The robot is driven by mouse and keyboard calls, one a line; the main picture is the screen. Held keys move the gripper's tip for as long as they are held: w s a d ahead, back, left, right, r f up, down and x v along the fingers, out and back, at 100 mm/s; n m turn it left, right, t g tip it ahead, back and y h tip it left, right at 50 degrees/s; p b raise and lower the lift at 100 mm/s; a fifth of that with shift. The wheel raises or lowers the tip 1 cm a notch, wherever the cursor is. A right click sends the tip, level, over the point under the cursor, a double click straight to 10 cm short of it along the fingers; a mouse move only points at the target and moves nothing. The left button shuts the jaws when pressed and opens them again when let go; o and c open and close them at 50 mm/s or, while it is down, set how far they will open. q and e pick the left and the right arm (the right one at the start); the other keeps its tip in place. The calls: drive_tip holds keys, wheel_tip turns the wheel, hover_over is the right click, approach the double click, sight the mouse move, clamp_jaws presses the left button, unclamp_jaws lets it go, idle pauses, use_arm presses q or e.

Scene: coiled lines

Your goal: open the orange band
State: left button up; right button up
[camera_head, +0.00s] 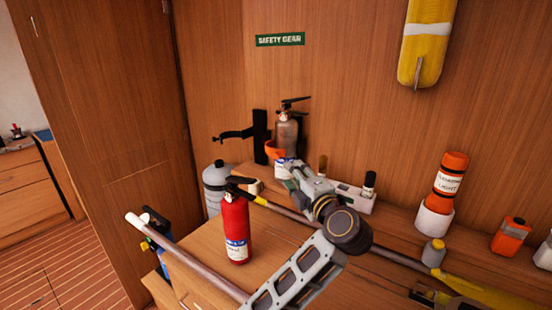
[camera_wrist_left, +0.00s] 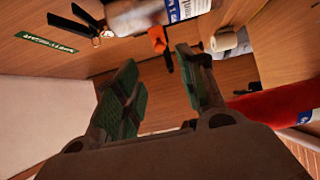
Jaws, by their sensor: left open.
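The orange band (camera_head: 273,150) is on the wall at the left side of a dull metal extinguisher (camera_head: 287,132), by a black bracket (camera_head: 260,135). In the left wrist view the orange band (camera_wrist_left: 158,38) shows beyond my fingertips, close to the extinguisher (camera_wrist_left: 140,15). I cannot tell whether the band is closed around it. My left gripper (camera_head: 291,178) is in front of the extinguisher's lower part, below and to the right of the band. In the wrist view its green-padded fingers (camera_wrist_left: 160,80) are spread with nothing between them. My right gripper is not in view.
A red extinguisher (camera_head: 236,225) stands on the wooden counter, left of my arm. A grey cylinder (camera_head: 215,185) stands behind it. A black clamp arm (camera_head: 235,134) juts left from the wall. A floating light (camera_head: 447,180) and a yellow paddle (camera_head: 470,290) are to the right.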

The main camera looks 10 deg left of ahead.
sight(277, 157)
use_arm(q)
drive_tip(key=x, duration=0.9)
drive_tip(key=shift+a+r, duration=0.1)
drive_tip(key=x, duration=0.3)
drive_tip(key=shift+p, duration=0.35)
drive_tip(key=shift+w+a, duration=0.3)
drive_tip(key=shift+w, duration=0.25)
drive_tip(key=shift+w+a, duration=0.15)
drive_tip(key=shift+w, duration=0.05)
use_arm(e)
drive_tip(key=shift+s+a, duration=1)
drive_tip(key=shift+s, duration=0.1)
use_arm(q)
drive_tip(key=c, duration=0.7)
clamp_jaws()
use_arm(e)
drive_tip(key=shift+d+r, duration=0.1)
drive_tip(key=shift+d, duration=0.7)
